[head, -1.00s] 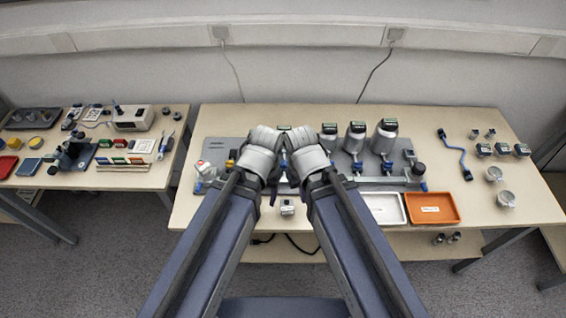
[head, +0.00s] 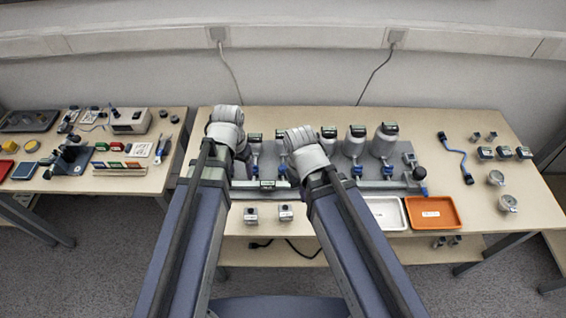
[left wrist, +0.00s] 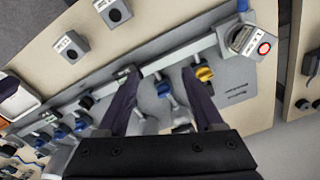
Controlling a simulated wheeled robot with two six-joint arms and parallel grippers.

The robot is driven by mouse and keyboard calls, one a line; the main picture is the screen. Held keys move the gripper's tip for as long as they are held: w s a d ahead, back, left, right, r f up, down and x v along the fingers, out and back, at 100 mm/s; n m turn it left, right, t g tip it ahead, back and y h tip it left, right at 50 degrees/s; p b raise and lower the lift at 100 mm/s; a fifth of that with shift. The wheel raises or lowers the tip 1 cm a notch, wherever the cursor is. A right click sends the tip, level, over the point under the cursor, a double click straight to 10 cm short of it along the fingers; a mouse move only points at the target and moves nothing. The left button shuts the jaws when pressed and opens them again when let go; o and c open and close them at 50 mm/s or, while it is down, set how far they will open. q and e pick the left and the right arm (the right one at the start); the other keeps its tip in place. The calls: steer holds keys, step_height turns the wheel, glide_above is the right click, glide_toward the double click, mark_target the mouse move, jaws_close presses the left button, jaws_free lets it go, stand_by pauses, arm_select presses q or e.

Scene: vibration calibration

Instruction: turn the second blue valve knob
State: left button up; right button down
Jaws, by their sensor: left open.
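The grey manifold board (head: 400,150) carries a rail with a row of valve knobs. Blue valve knobs show in the head view, two at left (head: 255,168) (head: 281,168) and two at right (head: 357,171) (head: 387,168). My left gripper (head: 243,158) is over the board's left part, its fingertips largely hidden by my arm. In the left wrist view its dark fingers (left wrist: 161,75) are apart and empty. A blue knob (left wrist: 163,89) appears between them, a yellow knob (left wrist: 204,74) beside the right finger. Contact cannot be told. My right wrist (head: 305,145) hides its gripper and the board's middle.
Metal canisters (head: 384,137) stand behind the rail. A white tray (head: 385,212) and an orange tray (head: 433,212) lie at the front. Two small boxes (head: 250,215) (head: 286,212) sit before the board. A box with a red ring (left wrist: 264,48) is at the rail's end.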

arm_select(q)
steer(key=w+d+m, duration=0.5)
steer(key=m, duration=0.9)
glide_above(283, 166)
steer(key=shift+g, duration=0.3)
steer(key=shift+f, duration=0.15)
arm_select(e)
steer(key=shift+f, duration=0.1)
arm_select(q)
step_height(283, 166, down, 8)
steer(key=b, duration=0.8)
steer(key=shift+r, duration=0.2)
arm_select(e)
step_height(283, 166, down, 8)
steer(key=shift+r, duration=0.15)
steer(key=shift+r, duration=0.1)
arm_select(q)
jaws_close()
